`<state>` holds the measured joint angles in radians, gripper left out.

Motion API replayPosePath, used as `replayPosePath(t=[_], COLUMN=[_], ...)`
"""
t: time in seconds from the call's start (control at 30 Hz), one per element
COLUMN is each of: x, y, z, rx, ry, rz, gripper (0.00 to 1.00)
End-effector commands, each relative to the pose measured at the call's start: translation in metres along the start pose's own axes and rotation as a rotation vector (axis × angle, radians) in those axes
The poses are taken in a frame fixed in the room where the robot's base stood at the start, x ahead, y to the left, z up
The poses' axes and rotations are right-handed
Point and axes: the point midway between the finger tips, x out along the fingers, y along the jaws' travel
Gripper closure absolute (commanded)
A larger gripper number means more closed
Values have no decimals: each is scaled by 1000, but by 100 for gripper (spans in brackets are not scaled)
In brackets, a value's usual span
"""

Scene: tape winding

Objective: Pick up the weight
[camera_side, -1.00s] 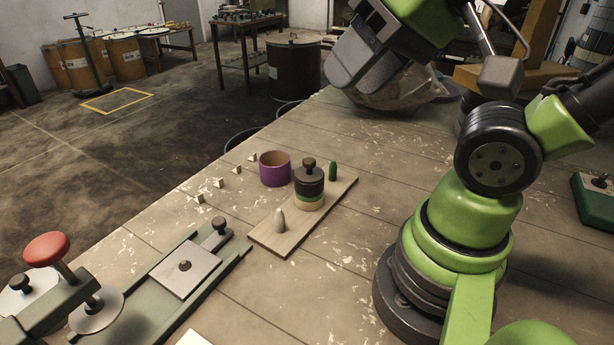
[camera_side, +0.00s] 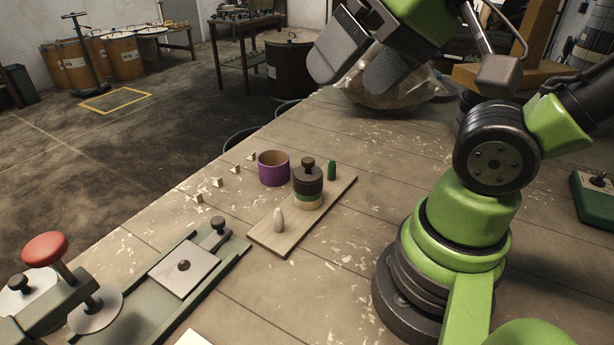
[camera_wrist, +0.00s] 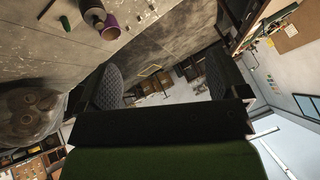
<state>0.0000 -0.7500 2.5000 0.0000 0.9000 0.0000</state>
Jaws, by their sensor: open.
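The weight (camera_side: 307,177) is a dark brown cylinder with a knob on top. In the wrist view the weight (camera_wrist: 94,12) is at the top edge, partly cut off. My gripper (camera_side: 364,68) is high above the table, up and to the right of the weight, well apart from it. Its two dark fingers are spread with nothing between them; they also show in the wrist view (camera_wrist: 162,82).
A purple ring (camera_side: 274,170) stands just left of the weight. Small pale blocks line the table's left side. A press with a red knob (camera_side: 45,249) is at lower left. A clear bag (camera_side: 400,90) lies behind.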

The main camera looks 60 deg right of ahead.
Motion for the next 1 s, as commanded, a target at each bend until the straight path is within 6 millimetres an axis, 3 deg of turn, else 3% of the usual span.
replayPosePath(t=[0.33,0.47,0.6,0.73,0.87,1.0], x=[4,18,39,70,111,144], y=[9,43,90,121,142,154], z=[-8,-39,-84,-109,-103,-72], rx=[-6,-52,-210,-414,-587,-684], ry=[17,81,143,121,13,-135], rz=[54,249,472,519,408,215], gripper=[7,7,7,7,7,7])
